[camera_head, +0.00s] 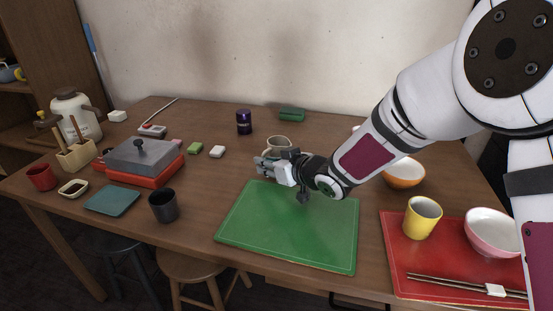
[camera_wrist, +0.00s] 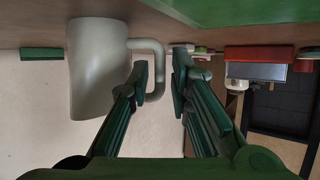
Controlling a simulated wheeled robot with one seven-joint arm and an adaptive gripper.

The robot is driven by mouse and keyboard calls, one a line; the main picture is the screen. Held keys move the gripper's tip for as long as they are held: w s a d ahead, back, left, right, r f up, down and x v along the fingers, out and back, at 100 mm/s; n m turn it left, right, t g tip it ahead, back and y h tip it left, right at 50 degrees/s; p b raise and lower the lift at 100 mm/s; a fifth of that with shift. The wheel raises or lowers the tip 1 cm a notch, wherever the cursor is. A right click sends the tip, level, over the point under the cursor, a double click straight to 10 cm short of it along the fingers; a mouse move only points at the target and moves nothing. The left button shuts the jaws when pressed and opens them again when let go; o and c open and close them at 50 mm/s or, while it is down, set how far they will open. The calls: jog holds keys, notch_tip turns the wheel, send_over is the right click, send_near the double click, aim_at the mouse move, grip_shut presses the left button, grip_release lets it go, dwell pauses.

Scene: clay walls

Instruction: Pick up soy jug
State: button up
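A pale grey-cream jug with a loop handle, which looks like the soy jug, stands behind my gripper in the head view (camera_head: 279,142), partly hidden by it. In the wrist view the jug (camera_wrist: 92,70) appears upside down at the left, its handle towards my fingers. My gripper (camera_head: 266,165) is low over the table, just behind the green mat. In the wrist view my gripper (camera_wrist: 161,75) is open, with the handle's outer bar appearing between the two fingers. I cannot tell whether either finger touches the handle.
A green mat (camera_head: 290,228) lies in front, bare. An orange bowl (camera_head: 404,173) stands to the right, near my arm. A red mat (camera_head: 440,276) holds a yellow cup (camera_head: 422,217) and a pink-white bowl (camera_head: 492,233). A dark purple jar (camera_head: 244,122) and a green block (camera_head: 291,114) stand behind.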

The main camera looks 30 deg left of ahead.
grip_shut()
jog(key=shift+r, duration=0.15)
jog(key=shift+r+p, duration=0.8)
jog(key=shift+r, duration=0.95)
jog(key=shift+s+d+r+p, duration=0.2)
jog(key=shift+s+d+p, duration=0.1)
jog(key=shift+s+d, duration=1.55)
jog(key=shift+s+d+r+p, duration=0.25)
jog(key=shift+s+d, duration=1.05)
jog(key=shift+s, duration=1.1)
jog(key=shift+s+d+r+p, duration=0.2)
jog(key=shift+s+d+p, duration=0.1)
jog(key=shift+s+d, duration=1.55)
jog(key=shift+s+a, duration=0.3)
jog(key=shift+s, duration=0.05)
